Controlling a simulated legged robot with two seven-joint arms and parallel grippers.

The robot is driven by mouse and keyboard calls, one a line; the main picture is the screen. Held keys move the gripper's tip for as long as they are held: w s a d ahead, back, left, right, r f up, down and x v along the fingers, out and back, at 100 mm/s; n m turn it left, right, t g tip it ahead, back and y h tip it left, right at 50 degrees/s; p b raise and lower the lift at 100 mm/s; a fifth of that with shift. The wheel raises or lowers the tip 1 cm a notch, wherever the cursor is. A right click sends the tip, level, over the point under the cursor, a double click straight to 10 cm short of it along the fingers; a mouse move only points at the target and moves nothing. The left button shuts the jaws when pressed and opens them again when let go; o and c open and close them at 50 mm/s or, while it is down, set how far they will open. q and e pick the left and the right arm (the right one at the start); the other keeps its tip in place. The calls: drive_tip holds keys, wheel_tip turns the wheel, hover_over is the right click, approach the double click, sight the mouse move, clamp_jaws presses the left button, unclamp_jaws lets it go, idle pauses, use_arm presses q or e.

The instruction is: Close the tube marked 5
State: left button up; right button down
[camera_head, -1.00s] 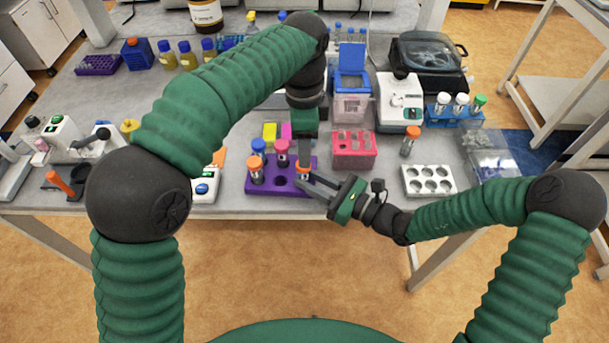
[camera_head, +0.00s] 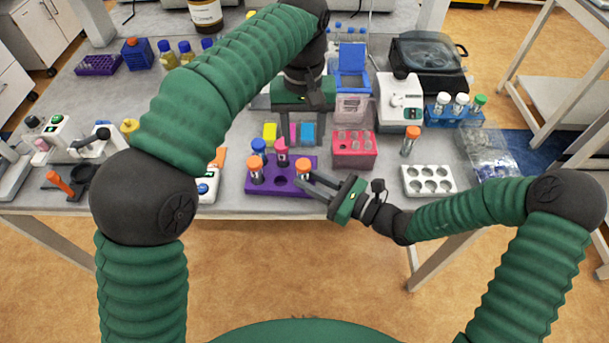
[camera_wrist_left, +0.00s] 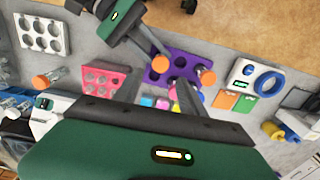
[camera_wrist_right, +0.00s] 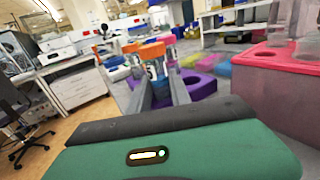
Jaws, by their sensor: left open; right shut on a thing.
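An orange-capped tube (camera_head: 303,168) stands at the right end of the purple rack (camera_head: 280,185), its cap sitting on top. In the right wrist view the tube (camera_wrist_right: 153,66) carries a dark mark that looks like a 5. My right gripper (camera_head: 308,181) is shut on this tube from the right, below the cap. My left gripper (camera_head: 300,142) is open and empty, above and behind the tube, fingers pointing down. The orange cap (camera_wrist_left: 160,64) shows beyond its fingers in the left wrist view. Whether the cap is fully tight cannot be told.
The purple rack also holds another orange-capped tube (camera_head: 256,163), a blue-capped tube (camera_head: 259,146) and a pink-capped tube (camera_head: 281,145). A pink rack (camera_head: 354,150) and a white rack (camera_head: 428,181) stand to the right. Small coloured blocks (camera_head: 307,132) lie behind.

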sight(304, 163)
use_arm(q)
wheel_tip(304, 163, down, 8)
drive_tip(key=shift+f, duration=0.1)
idle(0.4)
clamp_jaws()
idle(0.3)
drive_tip(key=m, duration=0.3)
drive_tip(key=shift+o, duration=0.7)
unclamp_jaws()
